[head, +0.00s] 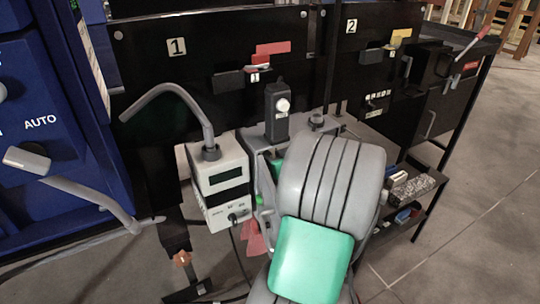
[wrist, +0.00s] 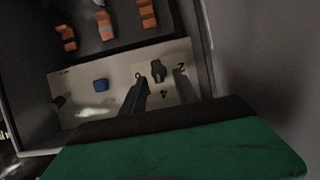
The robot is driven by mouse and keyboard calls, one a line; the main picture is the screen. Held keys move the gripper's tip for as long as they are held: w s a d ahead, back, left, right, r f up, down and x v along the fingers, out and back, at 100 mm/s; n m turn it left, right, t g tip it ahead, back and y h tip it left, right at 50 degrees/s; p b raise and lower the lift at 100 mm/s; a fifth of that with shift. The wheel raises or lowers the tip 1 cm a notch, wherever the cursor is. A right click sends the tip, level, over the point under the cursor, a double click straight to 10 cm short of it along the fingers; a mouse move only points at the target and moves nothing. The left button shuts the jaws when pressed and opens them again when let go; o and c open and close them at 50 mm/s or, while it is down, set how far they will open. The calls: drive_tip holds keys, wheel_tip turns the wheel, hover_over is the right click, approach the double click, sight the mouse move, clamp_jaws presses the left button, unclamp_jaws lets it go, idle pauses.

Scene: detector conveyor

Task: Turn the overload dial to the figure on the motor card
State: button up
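In the wrist view the overload dial (wrist: 157,70) is a small dark knob on a pale panel (wrist: 80,113), with printed figures around it. A 2 and a 4 seem readable; the figure at its left is unclear. My gripper (wrist: 159,90) points at this panel, its two dark fingers apart. The dial shows between and beyond the fingertips; I cannot tell whether they touch it. Nothing shows held. In the head view my arm hides the gripper and the dial. I cannot make out a motor card in either view.
The dial panel lies inside a grey enclosure with a side wall (wrist: 198,60). The head view shows a blue cabinet (head: 62,110), a pale meter box (head: 219,178), black numbered panels (head: 190,75) and a shelf rack (head: 432,205).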

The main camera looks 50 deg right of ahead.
drive_tip(key=shift+x, duration=0.9)
drive_tip(key=shift+c, duration=0.2)
drive_tip(key=shift+s+r, duration=0.1)
drive_tip(key=shift+s, duration=0.05)
clamp_jaws()
